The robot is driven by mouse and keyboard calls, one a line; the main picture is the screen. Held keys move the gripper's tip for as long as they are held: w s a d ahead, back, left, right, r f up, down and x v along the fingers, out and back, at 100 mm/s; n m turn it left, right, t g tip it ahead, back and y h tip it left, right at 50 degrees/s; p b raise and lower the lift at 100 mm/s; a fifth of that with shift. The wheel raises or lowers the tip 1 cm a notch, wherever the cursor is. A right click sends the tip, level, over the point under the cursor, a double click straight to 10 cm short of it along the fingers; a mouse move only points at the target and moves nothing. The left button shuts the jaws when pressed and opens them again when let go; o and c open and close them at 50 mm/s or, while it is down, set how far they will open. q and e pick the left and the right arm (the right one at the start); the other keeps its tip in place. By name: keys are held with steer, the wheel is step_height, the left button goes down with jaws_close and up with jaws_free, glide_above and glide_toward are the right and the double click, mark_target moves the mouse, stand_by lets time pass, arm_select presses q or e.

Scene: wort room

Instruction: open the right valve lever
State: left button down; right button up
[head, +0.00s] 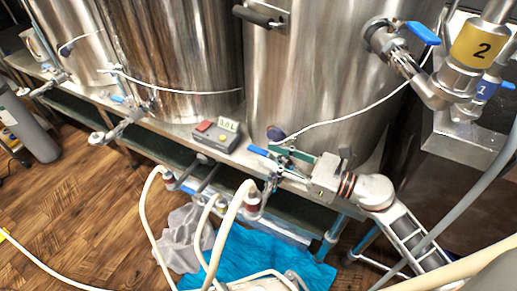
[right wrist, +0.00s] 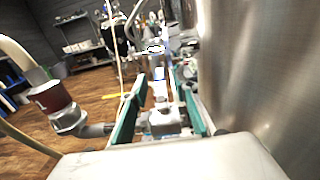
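The right valve (head: 270,178) is at the foot of the right steel kettle, with a blue lever (head: 262,152) pointing up and left. My right gripper (head: 276,158) reaches in from the right at this valve. Its two teal fingers are apart, beside the valve and lever. In the right wrist view the fingers (right wrist: 158,108) stand on either side of metal valve parts (right wrist: 166,118). I cannot tell whether either finger touches the lever. The fingers partly hide the valve. My left gripper is not in view.
The right kettle (head: 310,70) stands close behind my right gripper. A control box (head: 215,134) sits left of the lever. Pale hoses (head: 232,215) hang in front, above a blue cloth (head: 265,258). Another blue lever (head: 422,33) is at upper right. Wooden floor (head: 75,190) is clear at left.

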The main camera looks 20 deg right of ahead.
mark_target(258, 149)
steer(key=shift+x, duration=2.25)
steer(key=shift+f, duration=0.1)
jaws_close()
